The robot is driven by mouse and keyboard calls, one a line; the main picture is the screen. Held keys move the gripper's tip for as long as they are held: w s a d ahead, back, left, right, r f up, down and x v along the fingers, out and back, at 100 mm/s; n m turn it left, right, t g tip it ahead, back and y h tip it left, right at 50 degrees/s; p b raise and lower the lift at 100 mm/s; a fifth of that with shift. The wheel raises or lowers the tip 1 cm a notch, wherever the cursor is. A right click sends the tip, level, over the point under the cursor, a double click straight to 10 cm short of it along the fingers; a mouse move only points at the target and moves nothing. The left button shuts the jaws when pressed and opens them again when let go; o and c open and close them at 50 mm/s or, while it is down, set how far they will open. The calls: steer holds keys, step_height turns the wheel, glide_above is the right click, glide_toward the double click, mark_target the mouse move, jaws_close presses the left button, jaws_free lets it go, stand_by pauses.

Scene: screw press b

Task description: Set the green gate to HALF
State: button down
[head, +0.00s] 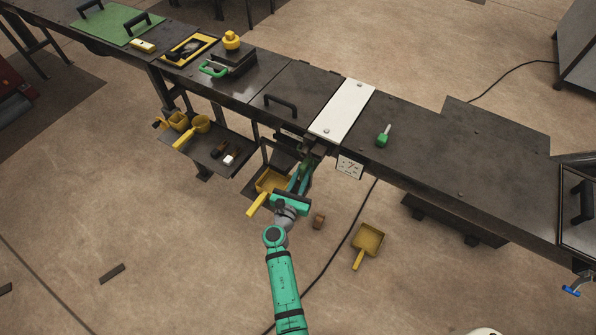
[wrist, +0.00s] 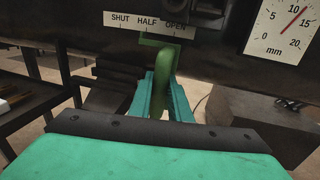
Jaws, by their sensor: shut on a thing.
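The green gate (wrist: 161,45) shows in the wrist view just under a white label strip (wrist: 149,25) reading SHUT, HALF and OPEN from left to right. Its green part spans from under HALF to under OPEN, and I cannot tell exactly which mark it points to. A curved green handle (wrist: 162,66) hangs down from it. My gripper (wrist: 163,88) is shut on this handle, one teal finger on each side. In the head view my gripper (head: 305,166) reaches under the bench edge, below the white plate (head: 343,112); the gate is hidden there.
A white dial marked in mm (wrist: 284,27) is right of the label; it also shows in the head view (head: 349,167). A dark block (wrist: 250,120) stands to the right below. A yellow scoop (head: 270,183) lies left of my gripper, another (head: 367,240) on the floor.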

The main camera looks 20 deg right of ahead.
steer(key=c, duration=1.6)
jaws_free()
steer(key=shift+d, duration=0.1)
steer(key=shift+c, duration=0.2)
steer(key=v, duration=1)
steer(key=shift+s+a, duration=0.25)
steer(key=shift+s, duration=0.05)
steer(key=shift+f, duration=0.1)
